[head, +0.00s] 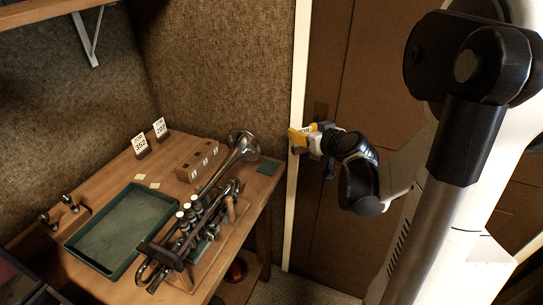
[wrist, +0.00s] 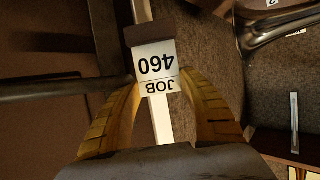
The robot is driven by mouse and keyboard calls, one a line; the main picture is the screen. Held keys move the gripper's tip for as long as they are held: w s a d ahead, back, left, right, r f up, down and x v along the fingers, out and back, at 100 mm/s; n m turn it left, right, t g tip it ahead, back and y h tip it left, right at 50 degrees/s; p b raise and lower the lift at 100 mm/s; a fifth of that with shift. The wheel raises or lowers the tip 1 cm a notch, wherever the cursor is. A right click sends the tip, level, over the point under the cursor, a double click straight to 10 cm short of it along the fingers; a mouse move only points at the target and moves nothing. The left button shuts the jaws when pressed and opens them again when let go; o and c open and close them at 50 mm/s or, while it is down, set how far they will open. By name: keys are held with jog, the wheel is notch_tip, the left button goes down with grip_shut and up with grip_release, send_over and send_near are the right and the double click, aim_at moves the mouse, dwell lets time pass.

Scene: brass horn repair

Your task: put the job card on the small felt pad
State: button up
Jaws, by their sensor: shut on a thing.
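The job card (wrist: 156,68), white with "JOB 460" in black and a dark brown block along one edge, is between the yellow fingers of my gripper (wrist: 158,105) in the wrist view. The lettering appears upside down there. In the head view my gripper (head: 301,138) is shut on the card, held in the air in front of the white door frame, beyond the bench's right end. The small felt pad (head: 267,168), a dark green square, lies bare at the bench's right corner, below and left of my gripper. The trumpet bell is just left of it.
A brass trumpet (head: 240,150) rests in a wooden cradle on the bench. Two other job cards (head: 141,145) (head: 159,128) stand at the back, near a wooden block (head: 197,160). A green-rimmed tray (head: 100,267) lies at left. A brown door (head: 385,60) is behind my arm.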

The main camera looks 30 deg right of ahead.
jog(key=w+a+f+b, duration=0.1)
jog(key=a+f, duration=0.1)
jog(key=f, duration=0.1)
jog(key=w+a+f+b, duration=0.2)
jog(key=f, duration=0.1)
jog(key=w+a+f+b, duration=0.2)
jog(key=f, duration=0.1)
jog(key=shift+w+a+f, duration=0.1)
jog(key=shift+w, duration=0.05)
jog(key=o, duration=1.1)
